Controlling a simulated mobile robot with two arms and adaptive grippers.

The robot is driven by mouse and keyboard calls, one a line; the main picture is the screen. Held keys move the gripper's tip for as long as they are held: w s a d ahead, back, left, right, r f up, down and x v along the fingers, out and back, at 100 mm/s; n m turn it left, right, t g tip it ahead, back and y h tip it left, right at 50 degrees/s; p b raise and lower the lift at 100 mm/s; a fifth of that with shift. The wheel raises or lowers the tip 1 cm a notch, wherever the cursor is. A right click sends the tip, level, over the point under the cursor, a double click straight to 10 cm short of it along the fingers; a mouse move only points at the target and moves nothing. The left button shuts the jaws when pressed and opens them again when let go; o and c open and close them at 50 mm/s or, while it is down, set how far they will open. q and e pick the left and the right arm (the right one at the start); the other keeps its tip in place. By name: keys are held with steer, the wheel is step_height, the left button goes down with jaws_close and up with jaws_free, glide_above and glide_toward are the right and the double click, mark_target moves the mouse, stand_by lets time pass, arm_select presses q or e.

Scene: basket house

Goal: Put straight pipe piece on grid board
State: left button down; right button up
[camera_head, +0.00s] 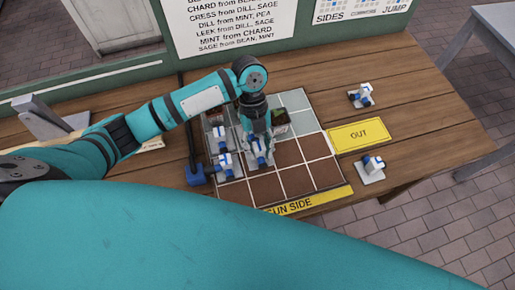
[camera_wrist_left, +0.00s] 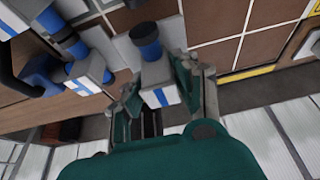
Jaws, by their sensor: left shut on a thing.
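The grid board (camera_head: 290,152) lies on the wooden table, with grey tiles at the back and brown tiles nearer me. My left gripper (camera_head: 259,138) points down over its middle. In the left wrist view the gripper (camera_wrist_left: 163,88) is shut on a white-and-blue pipe piece (camera_wrist_left: 157,74), between its two fingers. This piece (camera_head: 262,160) shows under the gripper in the head view, at the brown tiles; I cannot tell whether it touches them. Another pipe piece (camera_head: 226,165) stands just left of it on the board. My right gripper is not in view.
Two white-and-blue pieces stand right of the board, one at the back (camera_head: 361,96) and one nearer (camera_head: 371,168). A yellow OUT plate (camera_head: 359,135) lies between them. Small planters (camera_head: 279,118) occupy back cells. A blue-footed post (camera_head: 194,172) stands at the board's left. Several front brown cells are bare.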

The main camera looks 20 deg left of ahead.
mark_target(258, 153)
arm_select(q)
steer(key=shift+a+f, duration=0.1)
steer(key=shift+a, duration=0.15)
step_height(258, 153, down, 3)
steer(key=shift+w+p, duration=0.1)
steer(key=shift+p, duration=0.5)
steer(key=shift+f, duration=0.2)
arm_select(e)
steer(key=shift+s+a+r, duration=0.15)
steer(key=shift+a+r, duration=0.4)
arm_select(q)
steer(key=c, duration=1.5)
jaws_free()
steer(key=shift+f, duration=0.2)
steer(key=o, duration=0.5)
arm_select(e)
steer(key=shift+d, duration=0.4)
arm_select(q)
steer(key=shift+r, duration=0.1)
